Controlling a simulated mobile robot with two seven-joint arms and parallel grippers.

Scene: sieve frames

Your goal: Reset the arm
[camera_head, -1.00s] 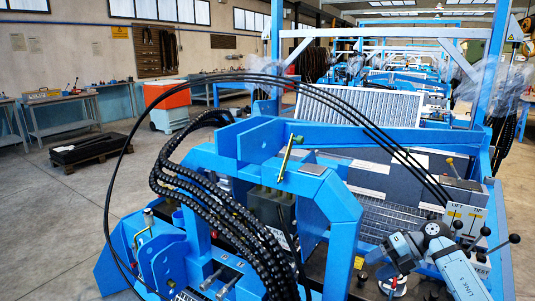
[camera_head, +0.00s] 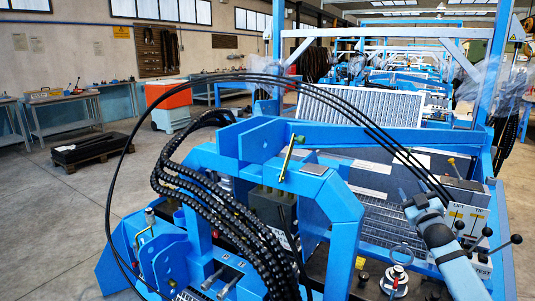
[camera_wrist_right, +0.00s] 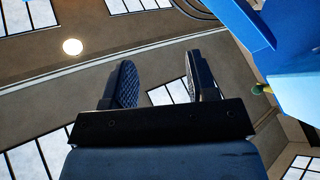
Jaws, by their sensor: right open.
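My right arm (camera_head: 448,250) comes in from the lower right in the head view, beside the control box. Its gripper (camera_head: 408,194) points up and away, over the blue machine. In the right wrist view the two dark textured fingers of the right gripper (camera_wrist_right: 161,82) stand apart with nothing between them. Behind them are the ceiling, a round lamp and windows. My left gripper is not in view.
A control box (camera_head: 465,213) marked LIFT and TIP, with black-knobbed levers, stands close to my right arm. A round metal part (camera_head: 397,277) sits on the machine below. Black hoses (camera_head: 330,92) arch across the blue frame (camera_head: 345,138).

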